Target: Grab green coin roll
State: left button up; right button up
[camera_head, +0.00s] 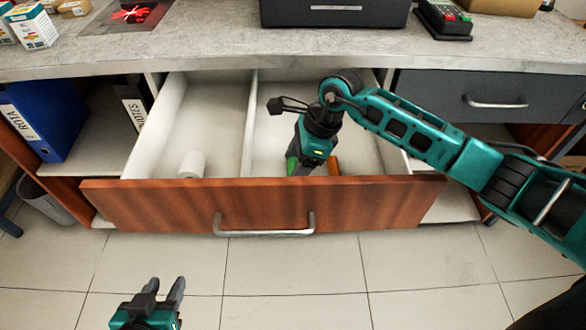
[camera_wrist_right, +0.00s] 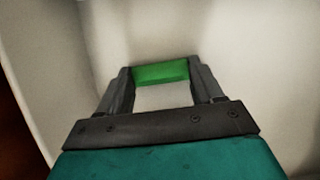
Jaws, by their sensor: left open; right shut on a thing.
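The green coin roll (camera_wrist_right: 160,73) lies between the two fingers of my right gripper (camera_wrist_right: 163,84) in the right wrist view. In the head view a bit of the green roll (camera_head: 292,165) shows beside my right gripper (camera_head: 302,170), which reaches down into the right compartment of the open drawer (camera_head: 262,205). The gripper is shut on the roll, and the arm hides part of it. My left gripper (camera_head: 172,287) is open and empty, low in front of the drawer over the floor.
An orange-brown roll (camera_head: 334,166) stands just right of my right gripper. A white roll (camera_head: 192,165) lies in the left compartment, past the divider (camera_head: 250,120). The grey counter (camera_head: 200,45) overhangs the drawer's back. The floor in front is clear.

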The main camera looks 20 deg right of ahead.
jog(key=c, duration=0.5)
